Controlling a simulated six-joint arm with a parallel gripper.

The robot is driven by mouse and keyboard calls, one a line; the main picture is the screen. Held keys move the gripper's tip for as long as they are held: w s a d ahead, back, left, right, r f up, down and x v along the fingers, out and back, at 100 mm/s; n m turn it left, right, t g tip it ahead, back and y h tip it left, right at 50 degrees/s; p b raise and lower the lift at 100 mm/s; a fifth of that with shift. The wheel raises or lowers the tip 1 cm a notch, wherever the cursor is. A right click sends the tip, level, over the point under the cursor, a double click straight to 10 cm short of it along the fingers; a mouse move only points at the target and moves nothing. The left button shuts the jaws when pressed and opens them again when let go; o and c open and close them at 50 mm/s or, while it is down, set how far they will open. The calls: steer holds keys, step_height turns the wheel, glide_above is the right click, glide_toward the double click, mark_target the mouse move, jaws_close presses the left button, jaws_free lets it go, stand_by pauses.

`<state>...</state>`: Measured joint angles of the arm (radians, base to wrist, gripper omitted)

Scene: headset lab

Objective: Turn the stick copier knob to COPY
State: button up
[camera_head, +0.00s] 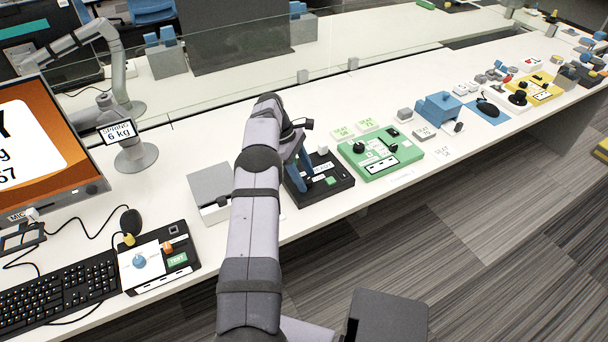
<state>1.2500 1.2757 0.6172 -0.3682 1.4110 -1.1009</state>
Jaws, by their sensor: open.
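My gripper (306,184) is open and reaches down over a black box (343,182) with white labels and a small green part. Its blue fingers are at the left part of this box, and I cannot tell whether they touch anything. The box may be the stick copier, but its labels are too small to read surely. Its knob is not clearly visible, perhaps hidden by the fingers and my arm. No COPY mark is legible.
A green box (375,165) with black knobs stands close on the right. A grey and white device (208,184) is on the left. A white and black panel (158,258), a keyboard (60,295) and a monitor (50,140) are farther left. A glass screen runs behind.

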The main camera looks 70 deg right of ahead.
steer(key=shift+w+r, duration=0.3)
steer(key=shift+r, duration=0.25)
steer(key=p+v, duration=0.1)
steer(key=v, duration=0.4)
steer(key=shift+s, duration=0.15)
steer(key=shift+w+r+p, duration=0.3)
steer(key=shift+r+p, duration=0.25)
steer(key=shift+p, duration=0.4)
